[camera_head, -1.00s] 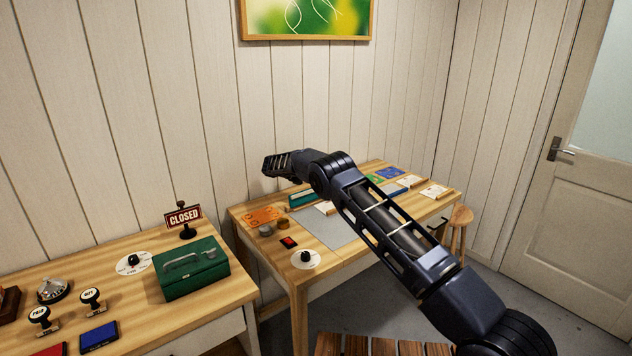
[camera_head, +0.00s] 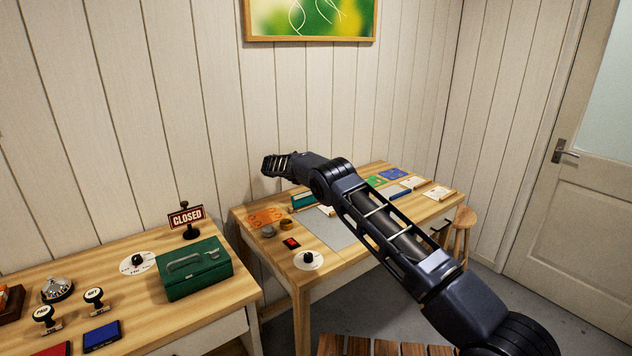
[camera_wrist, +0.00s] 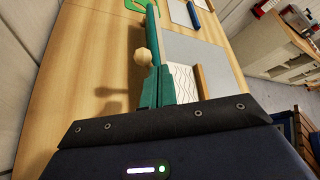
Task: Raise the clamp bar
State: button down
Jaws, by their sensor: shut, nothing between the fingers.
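The clamp appears in the wrist view as a long teal bar (camera_wrist: 154,50) with a round pale wooden knob (camera_wrist: 143,58) at its side. In the head view a small teal part of the clamp (camera_head: 303,200) shows on the right-hand table, below my gripper and partly behind my arm. My gripper (camera_head: 268,166) is shut and empty, held above the table's back left part.
The right-hand table (camera_head: 340,255) holds a grey mat (camera_head: 338,232), an orange sheet (camera_head: 266,217), a black dial (camera_head: 308,259) and several papers. The left-hand table carries a green cash box (camera_head: 193,270) and a CLOSED sign (camera_head: 187,216). A wooden stool (camera_head: 464,222) stands at right.

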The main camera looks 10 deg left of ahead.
jog(key=v, duration=0.8)
jog(key=w+d+r+m+g+y, duration=0.1)
jog(key=d+r+m+g+y, duration=0.4)
jog(key=d+r, duration=1.35)
jog(key=s+d+r+m+t+y, duration=0.1)
jog(key=s+d+r+m, duration=0.45)
jog(key=d, duration=0.45)
jog(key=s+d+r+m, duration=0.4)
jog(key=s+d+r, duration=0.2)
jog(key=d, duration=0.4)
jog(key=s+d+r+m+y, duration=0.2)
jog(key=s+d+m, duration=0.2)
jog(key=s+d, duration=0.5)
jog(key=s+d+r+m+y, duration=0.15)
jog(key=s+d+m, duration=0.25)
jog(key=s, duration=0.9)
jog(key=s+d+f+m+t+y, duration=0.1)
jog(key=s+f+m, duration=0.3)
jog(key=s, duration=0.8)
jog(key=s+d+f+m+t+y, duration=0.1)
jog(key=s+d+f+m, duration=0.2)
jog(key=s+f, duration=0.4)
jog(key=s+m, duration=0.1)
jog(key=s, duration=0.4)
jog(key=shift+s+f+m+t, duration=0.2)
jog(key=shift+s+m+t, duration=0.15)
jog(key=shift+s+t, duration=0.05)
